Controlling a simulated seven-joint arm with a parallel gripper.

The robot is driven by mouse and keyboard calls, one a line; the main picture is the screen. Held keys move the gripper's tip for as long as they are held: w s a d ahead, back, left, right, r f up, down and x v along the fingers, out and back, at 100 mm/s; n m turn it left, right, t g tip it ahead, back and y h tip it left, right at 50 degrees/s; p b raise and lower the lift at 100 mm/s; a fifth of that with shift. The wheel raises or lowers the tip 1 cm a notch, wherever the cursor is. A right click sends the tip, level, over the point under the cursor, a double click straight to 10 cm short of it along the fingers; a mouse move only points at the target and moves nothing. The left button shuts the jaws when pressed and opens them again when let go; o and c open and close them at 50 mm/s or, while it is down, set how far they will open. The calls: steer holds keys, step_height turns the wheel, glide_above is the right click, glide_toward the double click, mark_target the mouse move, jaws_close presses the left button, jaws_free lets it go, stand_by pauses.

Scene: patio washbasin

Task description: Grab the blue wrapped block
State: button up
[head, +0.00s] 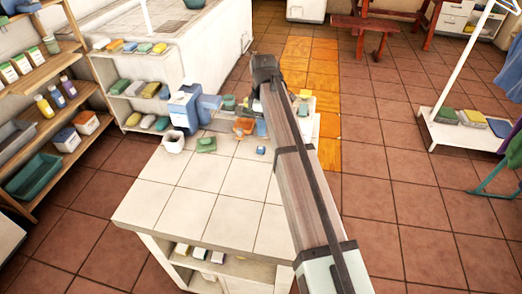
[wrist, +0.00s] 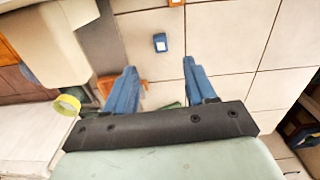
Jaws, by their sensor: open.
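A small blue wrapped block (wrist: 160,42) with a pale label lies on the white tiled counter in the wrist view. In the head view, a small blue block (head: 261,150) that looks like the same one lies just left of my arm. My gripper (wrist: 159,66) has two blue fingers spread wide apart, with nothing held between them. The block is ahead of the gap between the fingertips, apart from both. In the head view my arm hides most of the gripper.
On the tiled counter (head: 200,205), a green block (head: 206,145), a white cup (head: 173,143) and an orange item (head: 244,126) stand near the back. A blue container (head: 184,108) is at the back left. The counter's near half is clear. A yellow-green roll (wrist: 67,104) shows at the wrist view's left.

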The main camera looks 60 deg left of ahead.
mark_target(262, 148)
step_height(262, 148, down, 11)
steer(key=shift+s+a+r, duration=0.1)
jaws_close()
stand_by(0.9)
